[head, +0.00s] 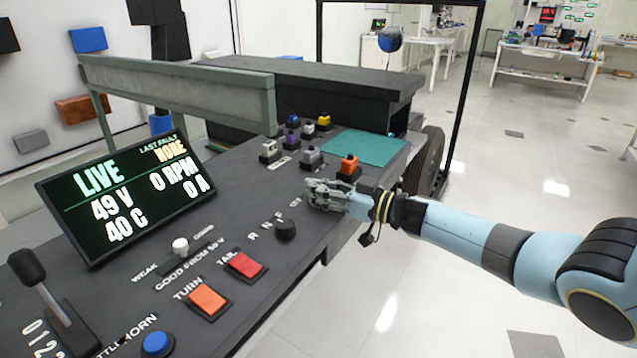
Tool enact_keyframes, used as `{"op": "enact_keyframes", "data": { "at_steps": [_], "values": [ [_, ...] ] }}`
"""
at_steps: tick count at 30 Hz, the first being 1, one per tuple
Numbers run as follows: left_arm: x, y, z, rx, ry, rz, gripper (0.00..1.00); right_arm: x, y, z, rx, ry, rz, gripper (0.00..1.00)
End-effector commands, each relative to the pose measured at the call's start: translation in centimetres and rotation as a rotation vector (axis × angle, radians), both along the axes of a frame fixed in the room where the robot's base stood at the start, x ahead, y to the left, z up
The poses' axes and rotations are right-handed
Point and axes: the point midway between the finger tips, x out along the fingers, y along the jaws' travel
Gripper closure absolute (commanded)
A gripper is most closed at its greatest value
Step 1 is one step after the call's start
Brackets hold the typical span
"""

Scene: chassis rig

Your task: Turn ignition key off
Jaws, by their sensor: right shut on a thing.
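My right arm comes in from the right, and its gripper (322,190) is low over the dark sloping console (222,190). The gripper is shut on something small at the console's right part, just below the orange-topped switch. The ignition key itself is hidden behind the fingers, so its turn position cannot be seen. A small white label shows just left of the gripper. The display (125,195) reads LIVE, 49 V, 0 RPM, 40 C, 0 A and last fault NONE. My left gripper is not in view.
A black rotary knob (286,229), red button (245,265), orange button (207,300) and blue button (156,343) lie nearer. Several coloured plugs and a green pad (363,147) lie beyond the gripper. Open floor is to the right.

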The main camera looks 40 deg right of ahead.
Motion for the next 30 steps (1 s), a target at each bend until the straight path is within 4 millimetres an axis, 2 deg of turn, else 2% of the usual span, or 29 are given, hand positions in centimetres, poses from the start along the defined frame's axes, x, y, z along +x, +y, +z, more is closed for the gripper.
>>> {"op": "enact_keyframes", "data": {
  "at_steps": [9,15,21,30],
  "values": [
    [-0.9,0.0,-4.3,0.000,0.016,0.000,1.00,0.0,-0.2,-0.6,-0.003,-0.001,0.259,1.00],
    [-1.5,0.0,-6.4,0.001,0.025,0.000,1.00,0.0,-0.1,-0.6,-0.001,0.001,0.370,1.00],
    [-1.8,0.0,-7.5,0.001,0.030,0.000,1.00,-0.1,-0.1,-0.4,0.000,0.003,0.432,1.00],
    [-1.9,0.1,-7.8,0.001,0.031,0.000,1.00,-0.2,-0.1,-0.2,-0.001,0.004,0.457,1.00]
  ]
}}
